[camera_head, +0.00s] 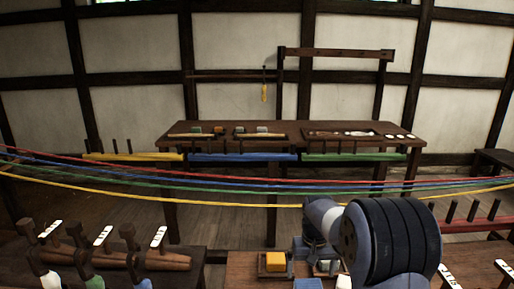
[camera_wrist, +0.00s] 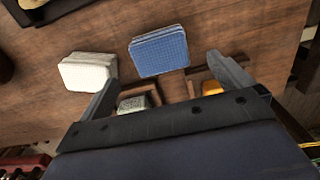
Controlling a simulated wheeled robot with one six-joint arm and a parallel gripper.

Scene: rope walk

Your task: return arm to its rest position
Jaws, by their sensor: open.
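My gripper (camera_wrist: 162,67) is open in the wrist view, its two fingers spread wide with nothing held between them. It points down over a wooden bench top (camera_wrist: 40,100). A blue block (camera_wrist: 160,50) lies beyond the fingertips, and a white block (camera_wrist: 88,72) lies beside the left finger. In the head view my arm (camera_head: 385,240) reaches low over the near bench at the right of centre. The fingers are hidden there.
A yellow block (camera_head: 275,262) and a grey block (camera_head: 327,266) sit in small wooden holders. Coloured ropes (camera_head: 240,204) stretch across in front of the far table (camera_head: 290,145). Pegs and wooden-handled tools (camera_head: 130,240) stand at left; a red peg rail (camera_head: 475,225) stands right.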

